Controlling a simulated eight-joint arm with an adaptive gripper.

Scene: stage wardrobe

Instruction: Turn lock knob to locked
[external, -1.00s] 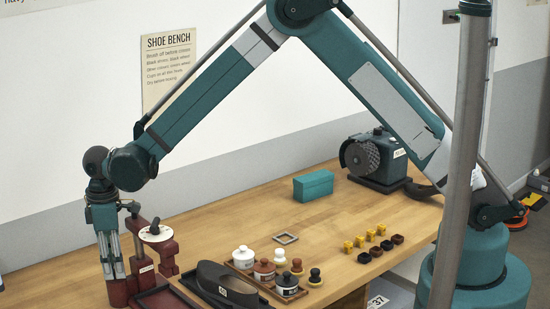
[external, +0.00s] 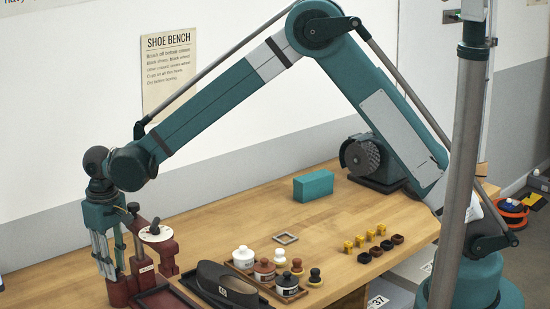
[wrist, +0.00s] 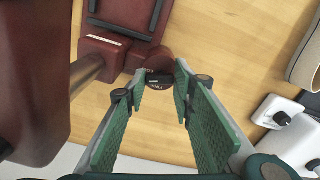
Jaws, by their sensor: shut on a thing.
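The lock knob (wrist: 157,82) is a small dark knob with a pale line on it. It sits on a round red dial with white lettering, part of the dark red bench device (wrist: 122,50). My gripper (wrist: 159,86) has its green padded fingertips on both sides of the knob, shut on it. The lettering is too small to read with certainty. In the external view my gripper (external: 114,276) points down beside the dark red device (external: 168,252) at the left, and its fingers hide the knob there.
A white disc (external: 155,233) tops the device. A black shoe-like form (external: 222,284), lidded jars (external: 243,257) and a teal box (external: 313,185) stand to the right. A thick red body (wrist: 35,80) and its bar are close at the left in the wrist view.

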